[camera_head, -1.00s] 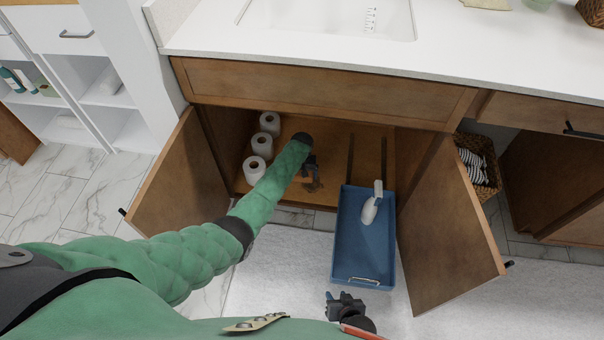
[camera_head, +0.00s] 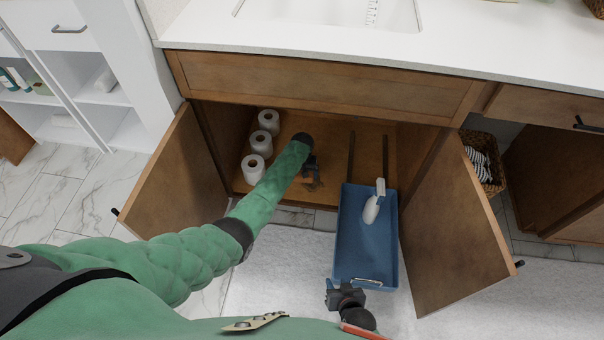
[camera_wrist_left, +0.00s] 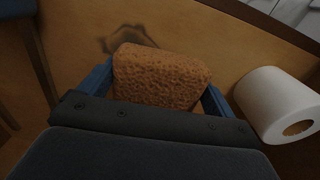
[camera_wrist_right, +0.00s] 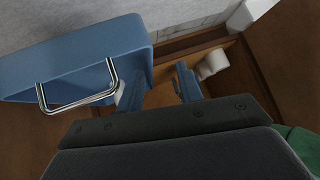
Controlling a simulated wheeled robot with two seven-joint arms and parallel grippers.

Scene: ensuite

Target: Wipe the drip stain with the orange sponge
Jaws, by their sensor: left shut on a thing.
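My left gripper (camera_head: 310,168) reaches into the open cabinet, low over its wooden floor. It is shut on the orange sponge (camera_wrist_left: 162,78), which sits between its blue fingers in the left wrist view. The drip stain (camera_wrist_left: 128,38), a dark irregular ring on the cabinet floor, shows just beyond the sponge, partly hidden by it. I cannot tell whether the sponge touches the floor. My right gripper (camera_head: 345,296) is open outside the cabinet, by the front end of the blue tray. Its fingers (camera_wrist_right: 162,86) are apart, with the tray's metal handle (camera_wrist_right: 82,88) close beside one.
Several white toilet rolls (camera_head: 257,142) stand at the cabinet's left, one close to my left gripper. The blue tray (camera_head: 364,262) holds a white spray bottle (camera_head: 371,210). Open doors flank it, left (camera_head: 172,178) and right (camera_head: 452,230). A basket (camera_head: 484,160) stands at right.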

